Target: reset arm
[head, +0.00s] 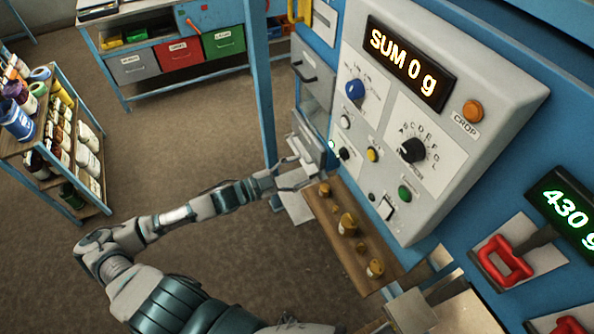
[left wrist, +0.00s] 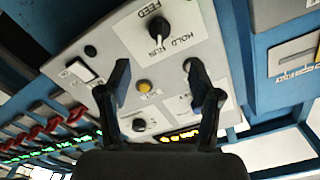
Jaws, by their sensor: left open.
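My left arm reaches in from the lower left in the head view. My left gripper (head: 306,163) is at the left edge of the grey control panel (head: 440,185), above the end of a wooden shelf (head: 330,222). In the left wrist view my left gripper (left wrist: 155,82) has its two black fingers spread apart with nothing between them. Beyond them show a yellow button (left wrist: 145,87) and a black knob (left wrist: 158,28) marked FEED, HOLD and RUN. I cannot tell whether the fingers touch the panel. My right gripper is not in view.
Several brass weights (head: 347,223) stand on the wooden shelf. An orange display (head: 405,62) reads SUM 0 g; a green one (head: 570,208) reads 430 g. Red handles (head: 505,260) are at the lower right. A cart of bottles (head: 60,140) stands left; the brown floor between is clear.

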